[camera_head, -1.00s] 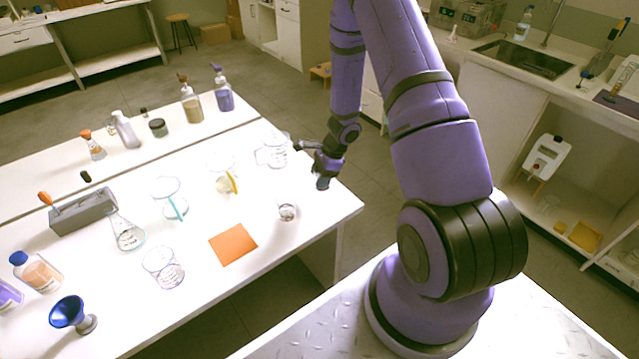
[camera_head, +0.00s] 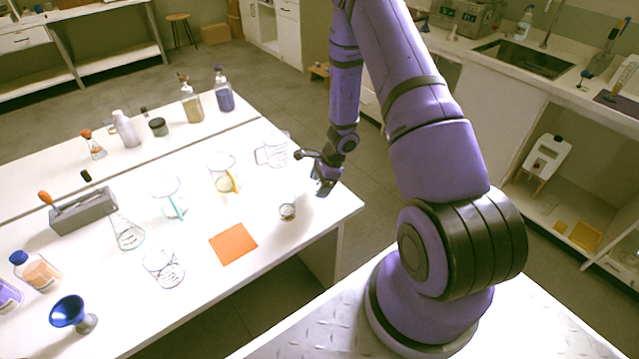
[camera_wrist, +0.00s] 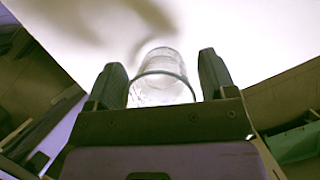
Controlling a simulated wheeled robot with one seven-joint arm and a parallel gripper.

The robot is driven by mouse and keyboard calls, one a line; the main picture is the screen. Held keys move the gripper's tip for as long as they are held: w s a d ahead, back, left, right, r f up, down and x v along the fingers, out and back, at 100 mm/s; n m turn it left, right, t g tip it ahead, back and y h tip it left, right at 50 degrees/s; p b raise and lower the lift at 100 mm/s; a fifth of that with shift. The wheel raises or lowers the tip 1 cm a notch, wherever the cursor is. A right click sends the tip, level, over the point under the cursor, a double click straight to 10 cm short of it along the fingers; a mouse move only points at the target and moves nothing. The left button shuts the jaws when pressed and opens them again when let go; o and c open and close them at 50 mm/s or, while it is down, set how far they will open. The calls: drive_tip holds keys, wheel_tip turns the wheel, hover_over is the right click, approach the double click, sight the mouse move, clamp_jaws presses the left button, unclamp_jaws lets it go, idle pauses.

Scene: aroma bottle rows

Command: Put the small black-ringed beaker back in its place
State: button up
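A small clear glass beaker (camera_head: 287,212) stands upright on the white table, near its right edge. In the wrist view the beaker (camera_wrist: 160,84) shows as clear glass with a dark-looking rim, framed between my two fingers. My gripper (camera_head: 312,171) is at the table's right edge, above and to the right of the beaker in the head view. In the wrist view my gripper (camera_wrist: 162,72) is open, with a gap beside the glass. I cannot tell how far the fingers reach around it. An orange square mat (camera_head: 233,244) lies bare, left of the beaker.
A large beaker (camera_head: 164,268) and a conical flask (camera_head: 128,234) stand to the left. A yellow-handled vessel (camera_head: 222,173), a teal-handled vessel (camera_head: 167,196) and a glass jug (camera_head: 273,151) stand farther back. Bare table surrounds the mat.

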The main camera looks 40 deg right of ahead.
drive_tip(key=shift+r, duration=0.1)
drive_tip(key=v, duration=1.2)
drive_tip(key=s+a+r+n, duration=0.2)
drive_tip(key=a+r+n, duration=0.2)
drive_tip(key=r, duration=0.5)
drive_tip(key=s+a+r+n+t, duration=0.15)
drive_tip(key=a+r+n, duration=0.25)
drive_tip(key=r, duration=0.5)
drive_tip(key=s+a+r+n+g, duration=0.1)
drive_tip(key=s+a+r+n, duration=0.2)
drive_tip(key=r, duration=0.7)
drive_tip(key=s+a+r+n+t+h, duration=0.1)
drive_tip(key=s+a+r+n+h, duration=0.1)
drive_tip(key=s+r+n, duration=0.3)
drive_tip(key=s+a+r+n+t+h, duration=0.2)
drive_tip(key=s+r+n, duration=0.4)
drive_tip(key=s, duration=0.7)
drive_tip(key=shift+s+a+r, duration=0.35)
drive_tip(key=shift+a+r, duration=0.4)
drive_tip(key=shift+a, duration=0.1)
